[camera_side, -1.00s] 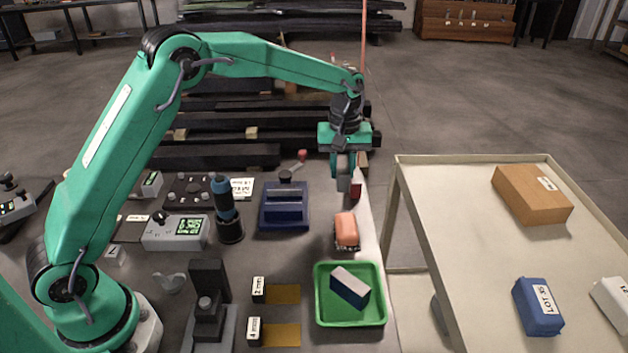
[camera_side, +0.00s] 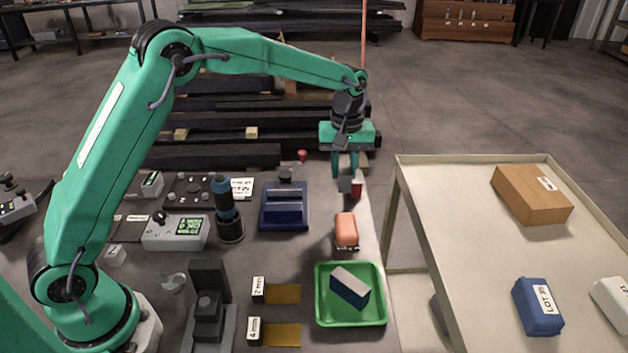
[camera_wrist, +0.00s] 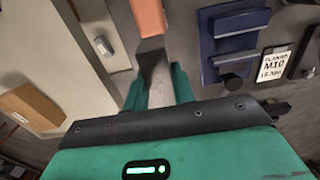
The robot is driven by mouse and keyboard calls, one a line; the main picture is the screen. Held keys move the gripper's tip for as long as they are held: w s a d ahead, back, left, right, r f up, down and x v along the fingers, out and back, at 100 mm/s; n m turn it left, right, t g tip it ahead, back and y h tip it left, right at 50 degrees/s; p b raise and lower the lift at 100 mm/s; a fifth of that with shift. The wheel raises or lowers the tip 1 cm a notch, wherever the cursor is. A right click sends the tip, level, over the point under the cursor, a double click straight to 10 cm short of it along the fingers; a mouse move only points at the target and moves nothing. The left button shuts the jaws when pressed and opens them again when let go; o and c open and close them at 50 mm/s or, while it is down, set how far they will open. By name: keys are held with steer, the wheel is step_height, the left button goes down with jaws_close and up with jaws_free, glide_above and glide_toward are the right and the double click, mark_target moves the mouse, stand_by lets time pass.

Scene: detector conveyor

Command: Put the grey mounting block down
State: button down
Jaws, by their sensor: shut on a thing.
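My gripper (camera_side: 345,172) hangs over the far right end of the bench, fingers pointing down. It is shut on the grey mounting block (camera_side: 344,184), a small grey piece low between the teal fingers. The wrist view shows my gripper (camera_wrist: 158,88) with the grey block (camera_wrist: 154,70) between its fingers. A small red object (camera_side: 357,188) stands just right of the block in the side view. I cannot tell whether the block touches the bench.
An orange block (camera_side: 346,229) lies nearer the camera, behind a green tray (camera_side: 319,305) holding a grey-topped dark block (camera_side: 350,288). A blue fixture (camera_side: 284,208) stands to the left. A pale cart (camera_side: 460,230) stands right, across a gap.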

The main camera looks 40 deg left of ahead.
steer(key=s+a+r+m, duration=0.3)
steer(key=s+a+m, duration=0.1)
steer(key=s, duration=0.3)
steer(key=s+a+r+m, duration=0.3)
steer(key=s+a+m, duration=0.1)
steer(key=s, duration=0.2)
steer(key=shift+s+r+m, duration=0.4)
steer(key=w+d+f+n, duration=0.2)
steer(key=w, duration=0.2)
steer(key=w+d+f+n, duration=0.2)
steer(key=w+d+n, duration=0.1)
steer(key=w, duration=0.2)
steer(key=w+d+f+n, duration=0.2)
steer(key=w+n, duration=0.1)
steer(key=w, duration=0.1)
steer(key=shift+w+d+f, duration=0.2)
steer(key=shift+w+d, duration=0.05)
steer(key=shift+d, duration=0.05)
steer(key=shift+w+d+f+n, duration=0.3)
steer(key=shift+n, duration=0.2)
steer(key=shift+a, duration=0.15)
